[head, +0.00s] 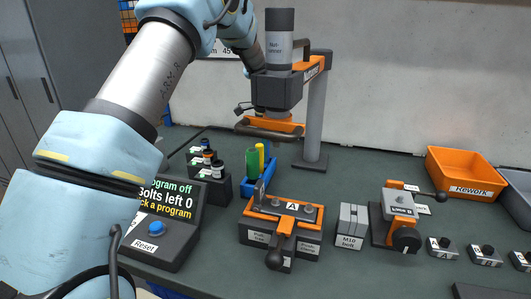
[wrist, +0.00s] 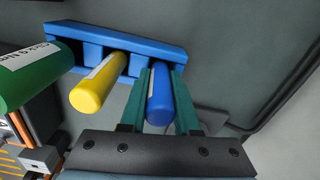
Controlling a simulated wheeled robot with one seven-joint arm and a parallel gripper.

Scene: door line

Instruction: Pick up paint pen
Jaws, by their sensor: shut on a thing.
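A blue holder (wrist: 105,36) in the wrist view bears several pens in a row. A green pen (wrist: 30,78) with a white label is at the left. A yellow pen (wrist: 92,92) is in the middle and a blue pen (wrist: 159,100) at the right. I cannot read which one is the paint pen. My gripper (wrist: 161,70) has its two teal fingers on either side of the blue pen, shut on it, and the pen's far end is still at the holder.
A program panel (head: 165,225) and small dark bottles (head: 207,160) stand left. A fixture marked A (head: 290,207) is in front. An orange Rework bin (head: 465,170) is at the right.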

